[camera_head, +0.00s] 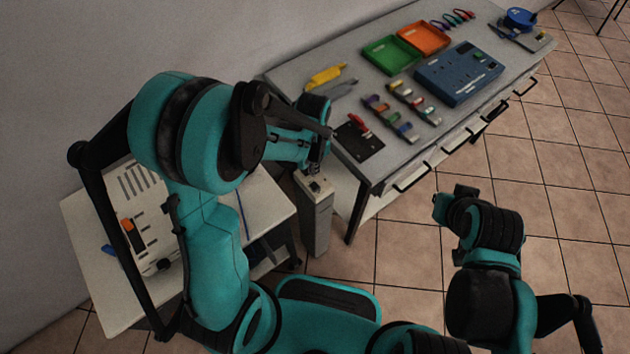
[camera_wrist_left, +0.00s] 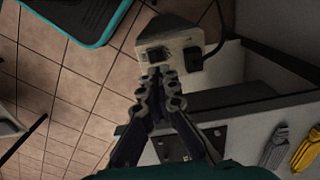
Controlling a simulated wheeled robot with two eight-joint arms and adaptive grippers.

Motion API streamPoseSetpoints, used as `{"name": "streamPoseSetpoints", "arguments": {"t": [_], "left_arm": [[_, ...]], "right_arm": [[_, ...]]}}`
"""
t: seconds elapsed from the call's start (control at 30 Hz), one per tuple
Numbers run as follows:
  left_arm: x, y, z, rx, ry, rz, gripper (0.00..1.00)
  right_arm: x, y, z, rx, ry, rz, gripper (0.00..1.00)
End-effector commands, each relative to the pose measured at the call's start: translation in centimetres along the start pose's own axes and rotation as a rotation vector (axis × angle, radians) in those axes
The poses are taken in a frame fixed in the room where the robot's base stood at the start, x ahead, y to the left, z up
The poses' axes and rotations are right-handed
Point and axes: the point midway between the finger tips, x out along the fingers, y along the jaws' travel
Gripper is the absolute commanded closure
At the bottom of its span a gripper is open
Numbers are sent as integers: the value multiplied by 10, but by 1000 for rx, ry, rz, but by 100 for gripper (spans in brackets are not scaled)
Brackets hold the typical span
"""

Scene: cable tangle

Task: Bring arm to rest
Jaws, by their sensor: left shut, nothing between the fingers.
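My left arm reaches in from the left in the head view, with the left gripper (camera_head: 318,165) pointing down just above a grey post (camera_head: 317,218). In the left wrist view the left gripper's fingers (camera_wrist_left: 160,84) are together, with nothing between them. Their tips appear close to the post's pale top (camera_wrist_left: 172,38), which has dark sockets; I cannot tell whether they touch. A dark cable (camera_wrist_left: 232,28) runs beside that top. My right arm is folded over the floor at the right of the head view; its end (camera_head: 464,192) shows no clear fingers.
A grey workbench (camera_head: 292,80) holds a green tray (camera_head: 390,54), an orange tray (camera_head: 424,38), a blue box (camera_head: 458,73) and several small coloured parts. A low white table (camera_head: 83,222) with a pale device (camera_head: 160,238) stands at left. The tiled floor at right is largely open.

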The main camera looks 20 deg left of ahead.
Motion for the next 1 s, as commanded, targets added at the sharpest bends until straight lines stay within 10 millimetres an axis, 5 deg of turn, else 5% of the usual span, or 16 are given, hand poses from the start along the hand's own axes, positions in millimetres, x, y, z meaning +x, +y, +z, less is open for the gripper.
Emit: {"name": "streamPoseSetpoints", "arguments": {"t": [0.67, 0.77, 1.0], "left_arm": [[-8, 0, 1, -6, 5, -3, 100], [-22, 0, 5, -38, 30, -18, 100], [-90, 2, 32, -219, 184, -96, 100]], "right_arm": [[-3, 0, -2, 0, 0, 0, 100], [-3, 0, -2, 0, 0, 0, 100], [-3, 0, -2, 0, 0, 0, 100]]}}
